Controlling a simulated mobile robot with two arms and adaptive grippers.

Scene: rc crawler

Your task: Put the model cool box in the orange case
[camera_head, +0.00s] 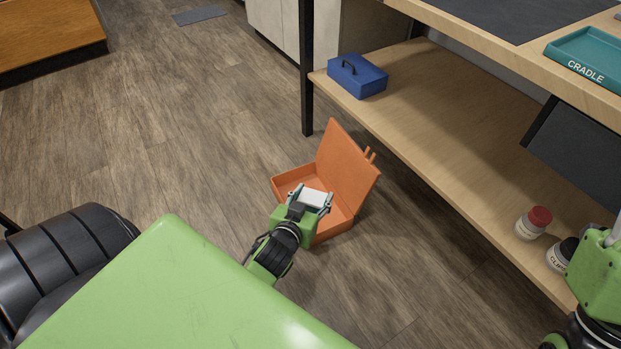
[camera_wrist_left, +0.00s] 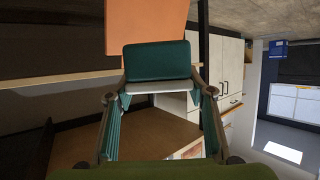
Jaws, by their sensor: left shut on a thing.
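The orange case (camera_head: 346,168) lies on the floor with its lid swung up. My left gripper (camera_head: 311,198) is over the open tray of the case and is shut on the model cool box (camera_head: 315,196). The head view shows a white face of the box between the fingers. In the left wrist view, the cool box (camera_wrist_left: 158,62) is teal with a white edge, held at the fingertips, and the orange case (camera_wrist_left: 145,25) shows beyond it. The head view does not show whether the box touches the tray. My right gripper (camera_head: 602,255) is partly cut off at the right edge.
A wooden workbench stands on the right, with a teal cradle tray (camera_head: 590,56) on top. On its lower shelf (camera_head: 440,130) are a blue toolbox (camera_head: 357,76), a red-lidded jar (camera_head: 533,223) and a dark-lidded jar (camera_head: 561,254). The floor left of the case is clear.

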